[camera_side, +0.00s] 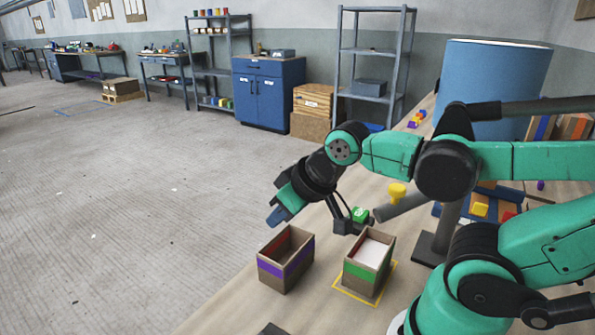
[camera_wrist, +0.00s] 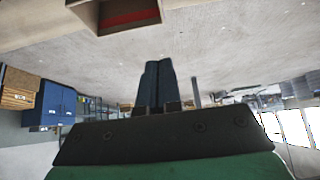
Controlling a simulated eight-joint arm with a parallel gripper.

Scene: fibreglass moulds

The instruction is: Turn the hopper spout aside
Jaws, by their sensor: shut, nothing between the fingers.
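A grey tube (camera_side: 402,204), which looks like the hopper spout, slants down to the left beside a dark post (camera_side: 450,218). Its open end is above and behind the green-banded box (camera_side: 363,273). A yellow knob (camera_side: 397,190) shows just above the tube; I cannot tell whether it is fixed to it. My gripper (camera_side: 277,216) is left of the spout, above the purple-banded box (camera_side: 286,265) and apart from both. Its blue fingers are together and empty, as the wrist view (camera_wrist: 157,80) also shows. My arm hides part of the spout's far end.
The green-banded box has a pale inside and stands on a yellow outline (camera_side: 340,288). A large blue drum (camera_side: 495,85) stands behind my arm. Left of the table is open floor.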

